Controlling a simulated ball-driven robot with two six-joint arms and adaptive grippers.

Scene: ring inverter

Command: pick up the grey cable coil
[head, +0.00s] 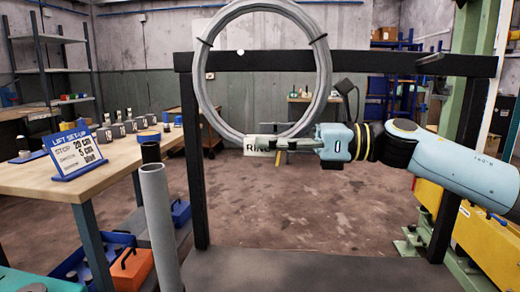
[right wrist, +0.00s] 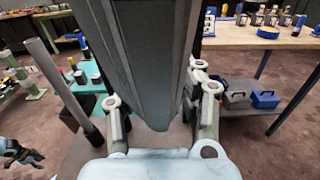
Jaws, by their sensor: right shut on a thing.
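The grey cable coil (head: 322,75) stands upright as a large ring in front of the black frame's crossbar, in the head view. Dark ties cross it at the upper left and right. A pale label (head: 257,143) with dark letters sits at its bottom. My right gripper (head: 285,145) comes in from the right and is shut on the coil's bottom. In the right wrist view the coil (right wrist: 150,60) fills the space between the fingers. What looks like my left gripper (right wrist: 25,156) shows small at that view's lower left; its fingers are unclear.
The black frame (head: 200,170) has posts on both sides and a crossbar (head: 400,62); whether the coil touches it is unclear. A grey pipe (head: 158,220) stands left of it. A wooden bench (head: 100,180) with a sign is at left. Floor behind the frame is clear.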

